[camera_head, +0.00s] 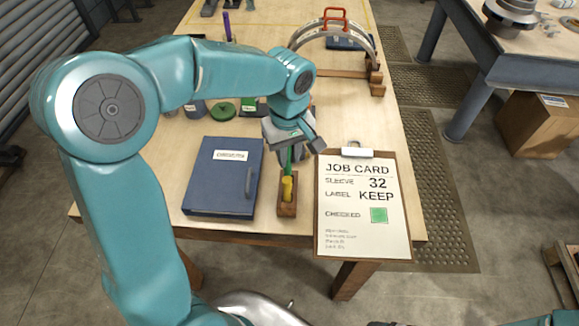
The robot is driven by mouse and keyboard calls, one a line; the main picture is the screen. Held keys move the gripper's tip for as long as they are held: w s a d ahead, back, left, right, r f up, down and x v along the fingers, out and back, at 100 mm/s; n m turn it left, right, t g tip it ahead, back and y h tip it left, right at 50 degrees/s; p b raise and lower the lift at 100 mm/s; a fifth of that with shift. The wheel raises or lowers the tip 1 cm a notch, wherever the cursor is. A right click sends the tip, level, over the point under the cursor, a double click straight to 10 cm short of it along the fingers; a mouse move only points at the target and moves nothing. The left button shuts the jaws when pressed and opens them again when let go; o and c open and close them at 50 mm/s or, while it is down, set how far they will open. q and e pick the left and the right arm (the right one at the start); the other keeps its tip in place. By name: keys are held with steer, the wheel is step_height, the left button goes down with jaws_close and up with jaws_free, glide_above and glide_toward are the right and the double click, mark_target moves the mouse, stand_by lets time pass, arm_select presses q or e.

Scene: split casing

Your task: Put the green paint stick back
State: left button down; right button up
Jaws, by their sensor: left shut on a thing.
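My left gripper (290,148) is above the front middle of the table, pointing down. It is shut on the green paint stick (289,166), which hangs below the jaws roughly upright. Directly below is a small wooden block holder (287,211) with a yellow stick (288,188) in it. The green stick's lower end is at or just behind the yellow stick's top; I cannot tell whether it is inside the holder. My right gripper does not show.
A blue case (212,195) lies left of the holder. A job card clipboard (362,205) lies right, overhanging the front edge. Behind are a green round lid (222,111), a purple stick (227,27) and a grey arch with a red handle (333,20). My left arm spans the left side.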

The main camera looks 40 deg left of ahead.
mark_target(289, 172)
arm_select(q)
step_height(289, 172, down, 5)
steer(key=shift+f, duration=0.2)
steer(key=shift+d, duration=0.1)
steer(key=c, duration=1)
jaws_free()
steer(key=shift+f, duration=0.1)
steer(key=shift+s, duration=0.1)
